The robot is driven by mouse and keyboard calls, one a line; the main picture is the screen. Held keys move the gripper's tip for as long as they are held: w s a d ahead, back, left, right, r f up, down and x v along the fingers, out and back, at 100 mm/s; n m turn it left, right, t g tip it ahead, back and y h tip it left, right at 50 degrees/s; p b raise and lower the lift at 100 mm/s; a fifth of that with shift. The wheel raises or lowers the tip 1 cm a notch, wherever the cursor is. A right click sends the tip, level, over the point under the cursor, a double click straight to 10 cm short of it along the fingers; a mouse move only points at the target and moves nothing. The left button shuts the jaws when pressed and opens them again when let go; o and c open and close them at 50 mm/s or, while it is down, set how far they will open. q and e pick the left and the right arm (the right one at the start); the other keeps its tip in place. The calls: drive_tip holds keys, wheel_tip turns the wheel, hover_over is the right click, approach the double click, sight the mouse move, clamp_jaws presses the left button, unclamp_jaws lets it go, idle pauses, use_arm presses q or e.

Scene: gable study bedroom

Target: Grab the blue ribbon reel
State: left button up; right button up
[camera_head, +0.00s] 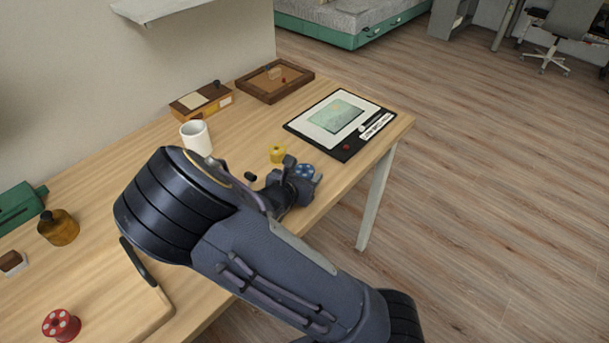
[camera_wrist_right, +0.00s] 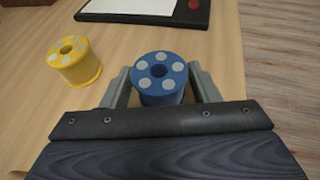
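The blue ribbon reel (camera_head: 304,170) is near the table's front edge, beside the yellow reel. In the right wrist view the blue reel (camera_wrist_right: 160,78) shows a blue top with pale dots and a centre hole. My right gripper (camera_head: 301,178) is at the blue reel, with one finger on each side of it; the fingers also show in the wrist view (camera_wrist_right: 160,82). The fingers are close to the reel's sides, but I cannot tell whether they press on it. The reel's underside is hidden. My left gripper is not in view.
A yellow reel (camera_head: 277,153) stands close by, left of the blue one. A white mug (camera_head: 196,138), a framed black board (camera_head: 341,124) and a wooden tray (camera_head: 274,81) are farther back. A red reel (camera_head: 61,325) and a brown bottle (camera_head: 58,227) are at left.

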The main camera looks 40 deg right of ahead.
drive_tip(key=c, duration=0.6)
drive_tip(key=shift+r, duration=0.15)
